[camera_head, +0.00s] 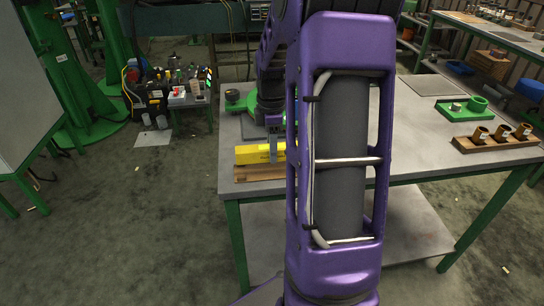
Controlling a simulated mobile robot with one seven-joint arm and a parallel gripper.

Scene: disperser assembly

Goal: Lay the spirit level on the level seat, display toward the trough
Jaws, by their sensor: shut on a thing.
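The yellow spirit level (251,155) is near the left front edge of the grey table. My gripper (273,155) reaches down over its right part and is shut on it. My purple arm hides the level's right end. A brown wooden strip (250,174) lies just in front of the level; I cannot tell whether the two touch. I cannot make out the display, nor whether the level is lifted or resting. I cannot pick out the level seat or the trough with certainty; a green part (241,104) stands behind, partly covered by my arm.
On the table's (420,140) right side are a green tray (466,108) with round parts and a wooden rack (497,139) with three brown cups. A dark flat plate (432,85) lies behind them. Table surface between my arm and the rack is clear.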

